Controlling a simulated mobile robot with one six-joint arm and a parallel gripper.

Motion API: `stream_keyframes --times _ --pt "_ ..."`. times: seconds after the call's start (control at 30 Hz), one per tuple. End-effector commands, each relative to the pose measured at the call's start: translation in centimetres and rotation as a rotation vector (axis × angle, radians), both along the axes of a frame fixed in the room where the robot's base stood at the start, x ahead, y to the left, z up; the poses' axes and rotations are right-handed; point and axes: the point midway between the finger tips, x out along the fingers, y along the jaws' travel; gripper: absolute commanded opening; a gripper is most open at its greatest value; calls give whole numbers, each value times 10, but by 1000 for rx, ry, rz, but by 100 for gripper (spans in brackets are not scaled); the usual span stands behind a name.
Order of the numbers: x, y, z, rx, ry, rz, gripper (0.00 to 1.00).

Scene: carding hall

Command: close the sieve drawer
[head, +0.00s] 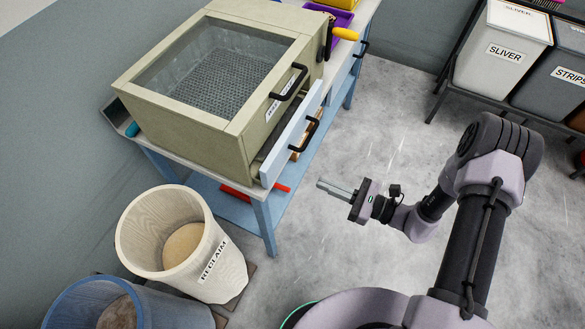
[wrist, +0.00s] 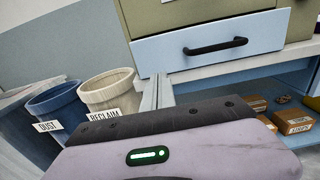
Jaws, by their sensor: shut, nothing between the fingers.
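The beige sieve box (head: 190,115) stands on the bench, with mesh under its clear top. Its front panel (head: 262,122) has a black handle and a label too small to read; it looks nearly flush. Below it, a light blue drawer front (head: 285,145) with a black handle stands out from the bench, with a dark gap behind its top edge. This drawer front also shows in the wrist view (wrist: 165,52). I cannot read which one is named sieve. My gripper (head: 320,185) is shut and empty, in free air to the right of the drawer, touching nothing.
A cream reclaim bin (head: 135,240) and a blue dust bin (head: 70,300) stand at the bench's near end. Cartons (wrist: 300,115) lie on the lower shelf (head: 222,205). A sliver bin (head: 490,75) stands back right. The floor (head: 375,130) between is clear.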

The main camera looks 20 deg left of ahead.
Motion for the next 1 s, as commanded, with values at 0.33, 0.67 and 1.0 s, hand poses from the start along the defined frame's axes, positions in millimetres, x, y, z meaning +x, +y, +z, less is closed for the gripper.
stream_keyframes --times 0.33,0.67,1.0 --pt "5 77 -2 -1 0 7 0" --pt "8 112 0 -2 1 4 0" --pt "8 115 0 -2 1 5 0"
